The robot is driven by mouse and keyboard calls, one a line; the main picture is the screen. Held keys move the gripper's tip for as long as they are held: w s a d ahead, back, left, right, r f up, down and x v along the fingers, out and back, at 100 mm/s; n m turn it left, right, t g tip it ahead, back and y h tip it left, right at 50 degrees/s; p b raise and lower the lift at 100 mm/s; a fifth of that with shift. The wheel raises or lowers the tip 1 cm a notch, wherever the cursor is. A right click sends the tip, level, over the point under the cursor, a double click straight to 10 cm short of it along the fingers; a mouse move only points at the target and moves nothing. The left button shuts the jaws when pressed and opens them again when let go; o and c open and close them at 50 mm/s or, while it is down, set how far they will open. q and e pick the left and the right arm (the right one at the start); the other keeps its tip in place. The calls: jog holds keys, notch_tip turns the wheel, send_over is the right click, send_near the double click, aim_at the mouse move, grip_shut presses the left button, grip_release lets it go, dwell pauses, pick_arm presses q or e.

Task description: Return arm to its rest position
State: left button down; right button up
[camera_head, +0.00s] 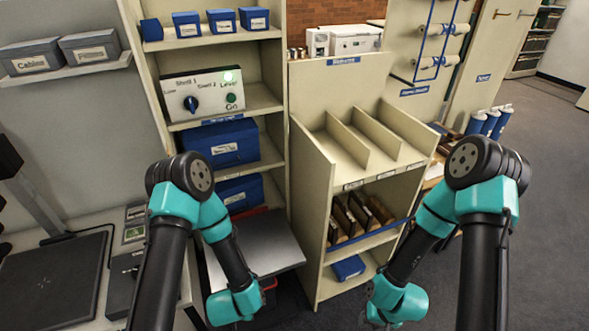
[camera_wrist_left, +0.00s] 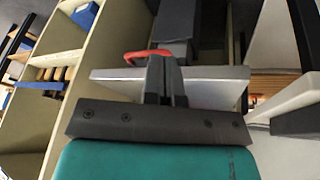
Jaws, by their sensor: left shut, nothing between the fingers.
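My left gripper (camera_wrist_left: 166,75) shows in the left wrist view with its dark fingers together and nothing between them. The fingers overlap the edge of a light grey platform (camera_wrist_left: 215,75), next to a red curved handle (camera_wrist_left: 148,53); I cannot tell whether they touch either. In the head view my left arm bends down in front of the grey platform (camera_head: 268,248), and its fingers are hidden. My right arm bends down at the right of the centre shelf unit. My right gripper (camera_head: 378,314) is low near the bottom edge, its fingers not clear.
A shelf unit (camera_head: 266,105) with blue boxes and a control panel (camera_head: 205,95) with a lit green light stands behind my left arm. A divided shelf unit (camera_head: 318,180) stands between my arms. A table (camera_head: 75,222) is at left. Grey floor (camera_head: 545,180) is open at right.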

pick_arm(q)
jog(key=s+a+r+n+g+h, duration=0.2)
jog(key=s+a+r+n+g, duration=0.1)
jog(key=s+a+r, duration=0.3)
jog(key=shift+a+n, duration=0.15)
jog(key=shift+n, duration=0.15)
dwell(1.1)
